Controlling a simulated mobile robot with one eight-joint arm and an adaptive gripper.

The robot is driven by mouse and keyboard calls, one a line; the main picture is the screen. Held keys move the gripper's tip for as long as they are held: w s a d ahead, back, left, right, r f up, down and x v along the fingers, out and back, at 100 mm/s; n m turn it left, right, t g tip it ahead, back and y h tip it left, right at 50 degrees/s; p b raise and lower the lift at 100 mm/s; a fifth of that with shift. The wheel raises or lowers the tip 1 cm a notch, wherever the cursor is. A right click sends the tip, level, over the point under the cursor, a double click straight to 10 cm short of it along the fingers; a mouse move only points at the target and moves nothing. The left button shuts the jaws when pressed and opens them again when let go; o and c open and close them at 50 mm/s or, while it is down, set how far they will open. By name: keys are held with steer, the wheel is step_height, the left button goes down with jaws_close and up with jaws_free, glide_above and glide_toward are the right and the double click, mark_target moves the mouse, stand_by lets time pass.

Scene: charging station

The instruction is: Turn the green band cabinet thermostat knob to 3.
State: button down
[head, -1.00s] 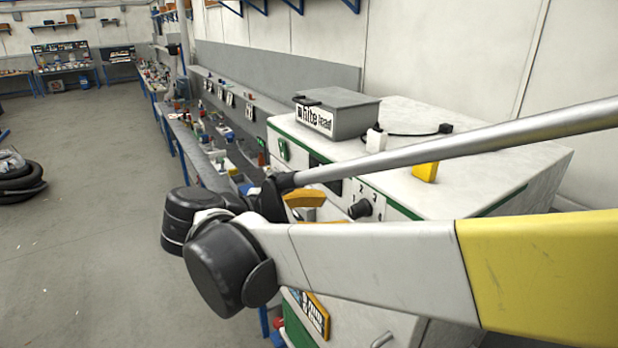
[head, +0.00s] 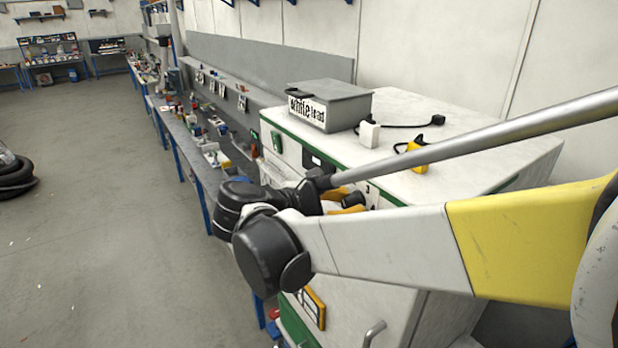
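The white cabinet with a green band (head: 388,198) stands at centre right. Its black thermostat knob (head: 353,200) is on the front face, with the numeral 3 visible just above and right of it. My gripper (head: 345,201) is at the knob, with one orange finger above and left of it and the other below. The knob's end shows between or just beyond the fingers. My arm hides most of the gripper and dial, so I cannot tell whether the fingers touch the knob. The knob's pointer is too small to read.
A grey box (head: 340,108), a white bottle (head: 369,132), a yellow object (head: 417,155) and a black cable (head: 405,125) are on the cabinet top. A long cluttered workbench (head: 195,135) runs back on the left. The floor (head: 100,240) at left is largely clear.

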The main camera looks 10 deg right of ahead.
stand_by(0.4)
steer(key=m+t+b, duration=0.1)
steer(key=m, duration=0.1)
steer(key=m+t+b, duration=0.2)
steer(key=shift+f+m, duration=0.2)
steer(key=shift+m, duration=0.1)
steer(key=m+t+b, duration=0.2)
steer(key=m, duration=0.1)
steer(key=shift+r+m+b, duration=0.1)
steer(key=shift+m+b, duration=0.3)
stand_by(0.4)
steer(key=c, duration=1.1)
jaws_free()
